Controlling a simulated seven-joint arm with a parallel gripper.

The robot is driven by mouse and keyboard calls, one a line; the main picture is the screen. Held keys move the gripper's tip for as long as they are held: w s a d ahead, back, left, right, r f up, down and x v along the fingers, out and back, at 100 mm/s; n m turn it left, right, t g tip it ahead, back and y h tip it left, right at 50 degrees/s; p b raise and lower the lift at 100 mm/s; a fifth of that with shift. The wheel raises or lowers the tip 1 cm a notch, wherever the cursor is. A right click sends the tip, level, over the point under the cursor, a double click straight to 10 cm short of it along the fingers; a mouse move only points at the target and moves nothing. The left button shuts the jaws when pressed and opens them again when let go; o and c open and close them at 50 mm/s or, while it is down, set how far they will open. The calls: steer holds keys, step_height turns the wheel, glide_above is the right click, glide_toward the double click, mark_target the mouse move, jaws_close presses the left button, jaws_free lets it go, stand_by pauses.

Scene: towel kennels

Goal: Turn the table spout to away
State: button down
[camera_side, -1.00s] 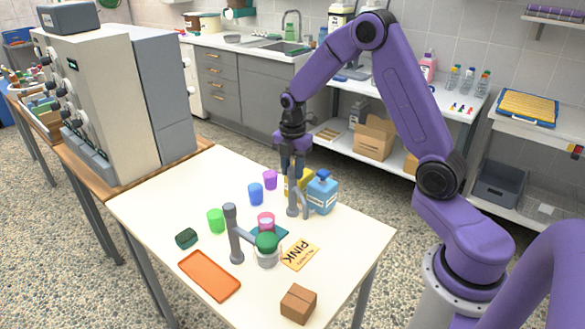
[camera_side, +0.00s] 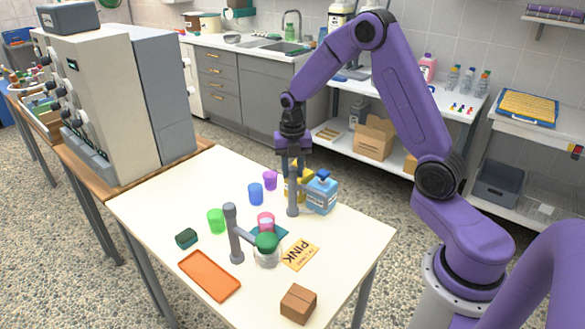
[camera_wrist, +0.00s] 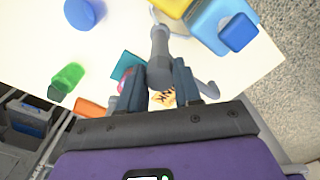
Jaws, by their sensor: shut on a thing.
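In the wrist view the grey post (camera_wrist: 160,45) runs up between my two fingers (camera_wrist: 158,72), and a curved grey end (camera_wrist: 208,88) shows just right of the right finger. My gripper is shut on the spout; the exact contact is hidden. In the side view the curved end is not clearly visible now.

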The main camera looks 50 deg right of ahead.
stand_by(0.4)
steer(key=c, duration=0.8)
jaws_free()
steer(key=shift+r, duration=0.1)
step_height(320, 180, up, 17)
steer(key=shift+r, duration=0.15)
